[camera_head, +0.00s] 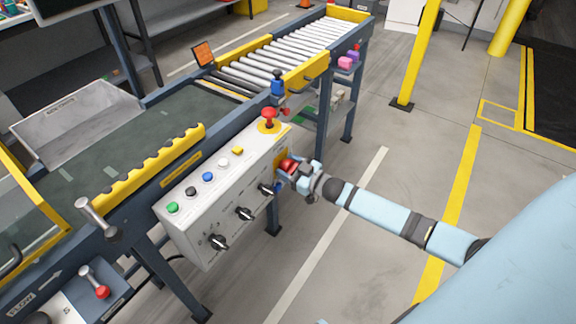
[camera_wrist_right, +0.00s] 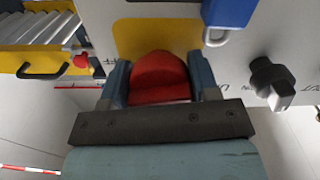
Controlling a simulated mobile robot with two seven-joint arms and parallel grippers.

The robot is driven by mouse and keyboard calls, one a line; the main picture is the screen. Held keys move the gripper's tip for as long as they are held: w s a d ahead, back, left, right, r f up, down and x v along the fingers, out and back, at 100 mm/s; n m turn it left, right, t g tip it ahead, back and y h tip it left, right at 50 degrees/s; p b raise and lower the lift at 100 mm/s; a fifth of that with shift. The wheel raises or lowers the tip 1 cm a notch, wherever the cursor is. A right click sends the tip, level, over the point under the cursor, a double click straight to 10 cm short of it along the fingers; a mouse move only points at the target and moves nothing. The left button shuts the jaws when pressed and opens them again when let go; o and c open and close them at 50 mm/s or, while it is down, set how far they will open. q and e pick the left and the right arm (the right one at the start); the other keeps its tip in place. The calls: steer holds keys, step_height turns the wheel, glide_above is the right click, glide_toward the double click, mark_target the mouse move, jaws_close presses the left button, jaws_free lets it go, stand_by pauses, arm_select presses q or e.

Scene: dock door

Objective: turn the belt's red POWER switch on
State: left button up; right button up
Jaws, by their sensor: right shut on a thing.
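The belt's control box (camera_head: 215,205) stands at the side of the conveyor, with its front face toward my right arm. The red POWER switch (camera_head: 287,165) is a red knob on a yellow plate at the right end of that face. My right gripper (camera_head: 291,170) reaches it from the right. In the right wrist view the red switch (camera_wrist_right: 158,80) sits between the two fingers of my right gripper (camera_wrist_right: 160,85), which is shut on it. The fingers and palm hide its lower part and most of its markings, so I cannot tell its setting. My left gripper is out of view.
A red emergency button (camera_head: 268,118) and several coloured buttons are on the box top. Black knobs (camera_head: 244,213) and a blue padlock (camera_wrist_right: 228,12) sit beside the switch. Rollers (camera_head: 285,52) lie beyond. The floor (camera_head: 350,235) to the right is clear.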

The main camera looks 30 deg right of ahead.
steer(key=n+p, duration=0.1)
steer(key=n, duration=0.2)
steer(key=shift+n, duration=0.3)
steer(key=n, duration=0.4)
steer(key=shift+n, duration=0.3)
steer(key=n, duration=0.2)
steer(key=shift+n, duration=0.4)
steer(key=shift+f+n, duration=0.1)
steer(key=shift+n, duration=1.1)
arm_select(q)
steer(key=shift+b, duration=0.55)
arm_select(e)
steer(key=shift+n, duration=1.4)
steer(key=o, duration=0.9)
